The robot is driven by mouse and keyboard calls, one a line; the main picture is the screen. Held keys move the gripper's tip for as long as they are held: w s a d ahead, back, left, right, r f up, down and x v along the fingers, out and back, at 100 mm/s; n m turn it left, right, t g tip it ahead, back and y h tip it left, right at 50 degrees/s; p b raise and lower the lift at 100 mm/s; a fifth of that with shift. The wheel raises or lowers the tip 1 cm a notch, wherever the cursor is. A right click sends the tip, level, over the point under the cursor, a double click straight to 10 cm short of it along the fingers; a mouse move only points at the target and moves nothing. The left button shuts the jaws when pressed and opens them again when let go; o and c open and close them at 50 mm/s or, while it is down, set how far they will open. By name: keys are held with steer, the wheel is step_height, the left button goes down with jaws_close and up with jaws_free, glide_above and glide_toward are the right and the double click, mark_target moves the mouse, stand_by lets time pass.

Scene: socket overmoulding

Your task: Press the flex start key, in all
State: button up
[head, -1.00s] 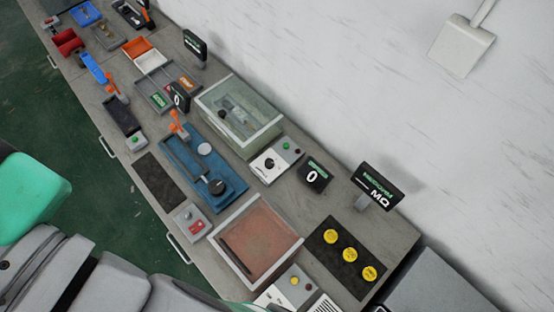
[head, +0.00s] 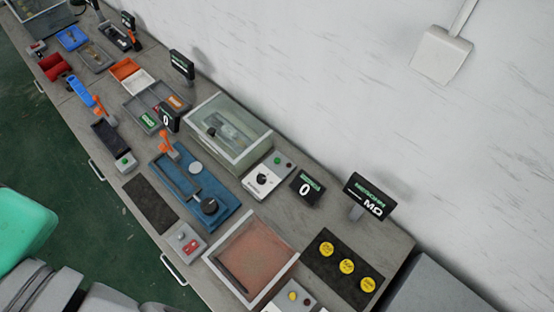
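I cannot read a label that marks the flex start key. Several small control boxes on the bench carry keys. A grey box with red keys (head: 187,243) stands in front of the blue fixture (head: 222,213), which has a black round knob and an orange-handled clamp. A white box (head: 262,178) has a black dial, a green key and a red key. A small box with a green key (head: 124,162) stands at the end of a black device. A box with a yellow key (head: 292,296) is cut off at the bottom edge. My gripper is not in view.
A clear-lidded case (head: 228,133), an open reddish tray (head: 250,262) and a black mat (head: 335,247) with yellow discs crowd the bench. A counter (head: 306,188) reads 0, and a sign-like display (head: 369,196) stands behind. Door handles stick out along the front edge.

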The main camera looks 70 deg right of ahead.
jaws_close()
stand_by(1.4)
